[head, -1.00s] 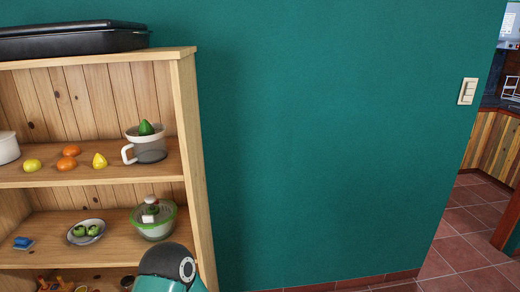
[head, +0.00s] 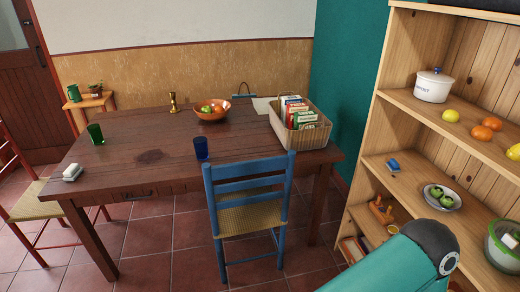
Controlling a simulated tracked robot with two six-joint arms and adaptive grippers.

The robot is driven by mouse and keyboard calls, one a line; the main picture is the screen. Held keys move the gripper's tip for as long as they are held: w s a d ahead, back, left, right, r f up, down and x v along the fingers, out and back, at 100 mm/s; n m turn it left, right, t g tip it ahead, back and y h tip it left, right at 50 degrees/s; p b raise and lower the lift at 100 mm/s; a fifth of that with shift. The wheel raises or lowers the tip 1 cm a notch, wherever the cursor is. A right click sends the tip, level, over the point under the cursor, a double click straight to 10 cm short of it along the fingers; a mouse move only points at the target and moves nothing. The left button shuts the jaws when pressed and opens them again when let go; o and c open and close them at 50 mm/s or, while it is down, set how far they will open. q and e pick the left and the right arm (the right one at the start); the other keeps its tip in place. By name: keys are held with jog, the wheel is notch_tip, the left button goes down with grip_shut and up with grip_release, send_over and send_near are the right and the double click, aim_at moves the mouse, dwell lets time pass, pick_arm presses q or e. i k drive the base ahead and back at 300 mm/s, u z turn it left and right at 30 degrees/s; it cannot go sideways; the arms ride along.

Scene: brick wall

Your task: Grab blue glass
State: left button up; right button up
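A dark blue glass (head: 201,148) stands upright on the brown wooden table (head: 240,136), near its front edge and just behind the blue chair. A green glass (head: 95,133) stands on the table's left part. Neither gripper shows in the head view. A teal part of my own arm shows at the bottom right, but its gripper is out of the picture.
A blue chair (head: 251,188) with a woven seat stands at the table's front. The table also bears a basket (head: 313,136), an orange bowl (head: 224,114) and a brass candlestick (head: 173,103). A wooden shelf (head: 376,123) stands on the right. Tiled floor is free at the front left.

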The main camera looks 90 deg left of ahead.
aim_at(200, 142)
jog(key=z, duration=1.3)
jog(key=i, duration=0.1)
jog(key=u, duration=2.95)
jog(key=i, duration=0.35)
jog(key=u, duration=2.15)
jog(key=k, duration=0.35)
jog(key=u, duration=0.6)
jog(key=i, duration=1.4)
jog(key=z, duration=0.55)
